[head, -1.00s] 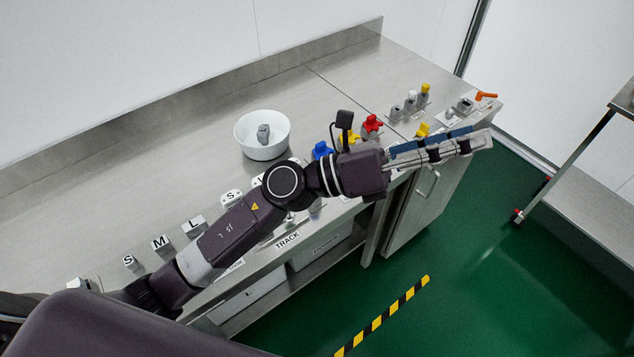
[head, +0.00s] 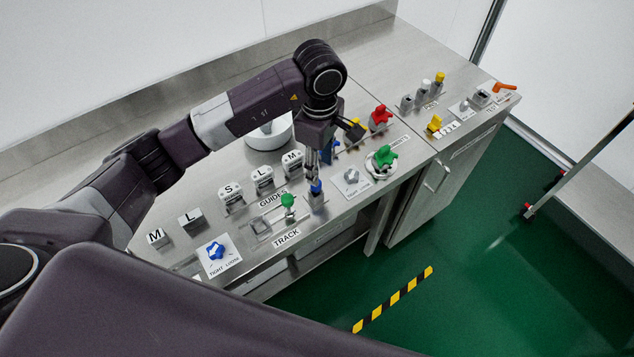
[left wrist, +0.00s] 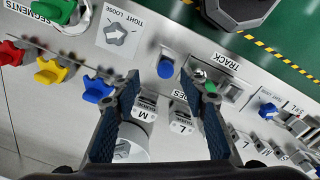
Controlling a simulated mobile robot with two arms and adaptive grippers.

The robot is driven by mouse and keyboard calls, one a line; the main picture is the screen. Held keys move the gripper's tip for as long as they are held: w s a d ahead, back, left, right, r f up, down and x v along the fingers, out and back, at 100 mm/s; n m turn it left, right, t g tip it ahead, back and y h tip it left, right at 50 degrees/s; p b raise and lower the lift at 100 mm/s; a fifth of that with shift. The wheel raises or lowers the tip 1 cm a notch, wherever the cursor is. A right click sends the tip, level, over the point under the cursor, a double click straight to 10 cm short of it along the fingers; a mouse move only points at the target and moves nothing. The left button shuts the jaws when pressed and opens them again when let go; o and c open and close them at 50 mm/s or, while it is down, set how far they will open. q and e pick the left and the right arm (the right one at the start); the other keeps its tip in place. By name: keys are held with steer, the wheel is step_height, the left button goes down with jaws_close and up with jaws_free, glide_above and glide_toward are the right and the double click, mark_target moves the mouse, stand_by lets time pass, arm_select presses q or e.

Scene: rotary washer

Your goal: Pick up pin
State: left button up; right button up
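A pin with a round blue top (head: 317,187) stands in a grey block at the front edge of the bench, right of the TRACK label. My left gripper (head: 314,174) points down just above it; the fingers look narrow from this side. In the left wrist view the blue top (left wrist: 166,68) shows between the two spread fingertips of the left gripper (left wrist: 163,76), with clear space on both sides. The fingers are open and empty. The pin's lower part is hidden. My right gripper is not in view.
A green-knobbed track piece (head: 288,202) stands close on the left. Guides S, L and M (head: 262,177) stand behind. A tight/loose dial (head: 351,177) and a green knob (head: 385,156) are on the right. A white bowl (head: 283,136) is partly behind my arm.

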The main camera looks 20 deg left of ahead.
mark_target(316, 190)
arm_select(q)
steer(key=shift+s+f+p, duration=0.2)
steer(key=shift+f+p, duration=0.15)
steer(key=shift+f, duration=0.5)
steer(key=shift+a+f+p, duration=0.15)
steer(key=shift+f+p, duration=0.2)
steer(key=shift+p, duration=0.05)
steer(key=f, duration=0.1)
steer(key=f+p, duration=0.2)
steer(key=shift+s+a+f, duration=0.15)
steer(key=shift+a+f, duration=0.05)
steer(key=shift+a, duration=0.05)
steer(key=shift+f, duration=0.55)
jaws_close()
